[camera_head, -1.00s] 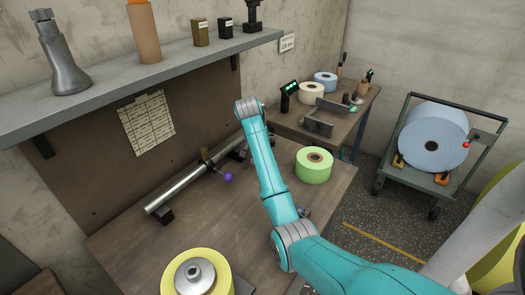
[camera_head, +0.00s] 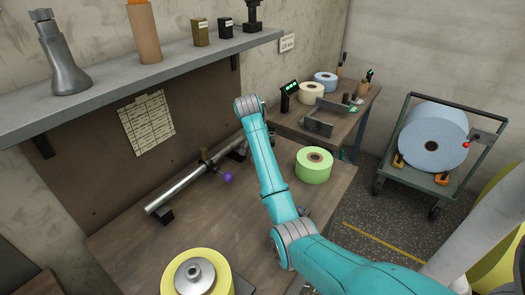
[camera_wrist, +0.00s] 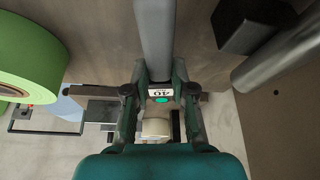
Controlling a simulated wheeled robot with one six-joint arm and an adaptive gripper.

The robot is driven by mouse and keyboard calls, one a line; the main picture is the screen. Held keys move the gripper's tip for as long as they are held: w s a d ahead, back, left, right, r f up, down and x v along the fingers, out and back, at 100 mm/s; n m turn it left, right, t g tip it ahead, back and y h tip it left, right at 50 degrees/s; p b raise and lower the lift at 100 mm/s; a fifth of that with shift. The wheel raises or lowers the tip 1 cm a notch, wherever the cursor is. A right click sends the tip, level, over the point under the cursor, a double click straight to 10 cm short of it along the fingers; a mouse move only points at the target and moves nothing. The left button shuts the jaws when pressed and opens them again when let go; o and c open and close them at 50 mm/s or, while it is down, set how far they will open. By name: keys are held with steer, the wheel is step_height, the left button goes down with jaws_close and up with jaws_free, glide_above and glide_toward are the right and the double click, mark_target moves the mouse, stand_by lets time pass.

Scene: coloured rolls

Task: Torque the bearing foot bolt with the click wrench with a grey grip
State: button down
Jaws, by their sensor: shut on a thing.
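In the wrist view my gripper (camera_wrist: 160,98) is shut on the click wrench, whose grey grip (camera_wrist: 155,40) runs up out of the picture between the fingers. A white label marked 40 and a green oval show on it at the jaws. The wrench's far end and the bolt cannot be made out. A silver shaft (camera_head: 190,188) lies along the bench in dark bearing feet, one of them (camera_head: 161,214) at its near end. Shaft (camera_wrist: 285,50) and a dark block (camera_wrist: 245,25) show at upper right in the wrist view. In the head view my arm hides the gripper.
A green roll (camera_head: 314,166) and a yellow roll (camera_head: 197,272) stand on the bench (camera_head: 130,245). A purple knob (camera_head: 228,177) sits beside the shaft. A shelf (camera_head: 130,85) overhangs the back. A side table (camera_head: 345,125) holds more rolls; a trolley (camera_head: 455,190) carries a blue roll.

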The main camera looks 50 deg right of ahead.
steer(key=shift+r, duration=0.15)
steer(key=shift+r, duration=1.35)
